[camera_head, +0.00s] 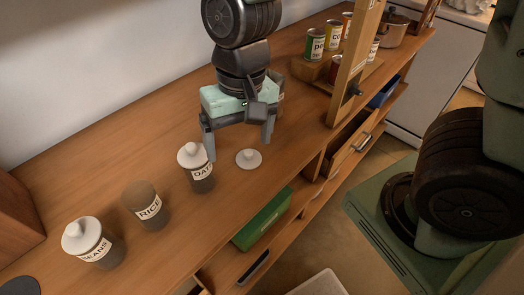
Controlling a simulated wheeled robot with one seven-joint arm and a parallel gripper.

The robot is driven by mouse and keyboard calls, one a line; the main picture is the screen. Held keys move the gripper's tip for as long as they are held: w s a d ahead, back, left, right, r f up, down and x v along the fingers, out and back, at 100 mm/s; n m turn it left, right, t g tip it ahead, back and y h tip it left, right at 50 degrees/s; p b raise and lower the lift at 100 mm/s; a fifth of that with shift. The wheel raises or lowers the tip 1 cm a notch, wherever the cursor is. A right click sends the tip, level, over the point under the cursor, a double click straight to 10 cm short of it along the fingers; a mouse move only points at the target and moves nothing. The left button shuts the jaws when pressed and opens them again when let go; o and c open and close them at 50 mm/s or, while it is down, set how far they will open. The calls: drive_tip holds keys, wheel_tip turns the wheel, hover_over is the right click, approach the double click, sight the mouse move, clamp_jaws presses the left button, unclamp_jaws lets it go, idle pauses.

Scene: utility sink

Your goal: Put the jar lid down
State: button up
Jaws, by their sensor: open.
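A white jar lid (249,159) with a small knob lies on the wooden counter, to the right of the jar labelled OATS. My gripper (240,150) is open above the lid, its two fingers spread to either side and nothing between them. The left finger is close to the OATS jar (201,180), which has a white lid on it; whether they touch cannot be told. The RICE jar (149,207) stands open-topped with no lid. The BEANS jar (99,250) at the front left wears a white lid.
Several cans (315,44) stand on a wooden riser at the back, beside an upright wooden post (354,65). A pot (393,30) is farther back. A green box (263,219) sits on the shelf below. Counter left of the gripper towards the wall is clear.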

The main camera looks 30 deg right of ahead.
drive_tip(key=s+r+n, duration=0.3)
drive_tip(key=s+n, duration=0.4)
drive_tip(key=s, duration=0.2)
drive_tip(key=shift+n+t+h, duration=0.3)
drive_tip(key=shift+r, duration=0.1)
wheel_tip(320, 180, down, 5)
drive_tip(key=b, duration=0.4)
drive_tip(key=shift+w+r+b, duration=0.1)
drive_tip(key=shift+r+b, duration=0.1)
drive_tip(key=shift+b, duration=0.1)
